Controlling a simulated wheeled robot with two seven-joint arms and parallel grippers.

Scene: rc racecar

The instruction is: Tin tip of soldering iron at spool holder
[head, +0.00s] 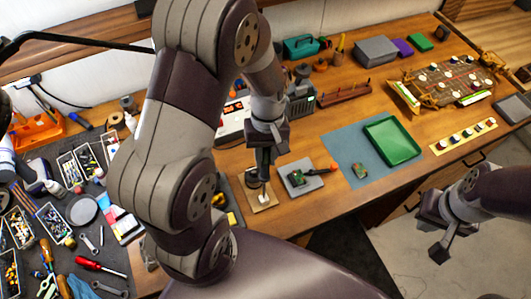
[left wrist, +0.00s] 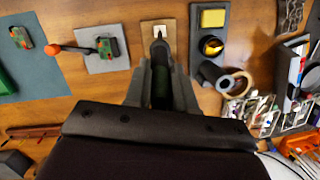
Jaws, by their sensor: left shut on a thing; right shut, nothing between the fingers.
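My left gripper (head: 264,172) points down over the bench and is shut on a dark, slim tool. In the left wrist view this soldering iron (left wrist: 160,62) shows between the fingers, its narrow end toward a small wooden plate. The plate (left wrist: 147,41) carries a pale square piece and may be the spool holder; I cannot tell for sure. In the head view the wooden plate (head: 268,205) lies just below the gripper. Whether the tip touches the plate is unclear. My right gripper (head: 438,250) is shut and empty, off the bench's front edge at the right.
A grey pad (head: 310,190) with a green board and an orange-ended tool lies right of the plate. A blue mat (head: 343,148) holds a green tray (head: 375,130) and another board. A dark stand with a yellow sponge (left wrist: 212,18) is beside the plate. Bins and tools crowd the left.

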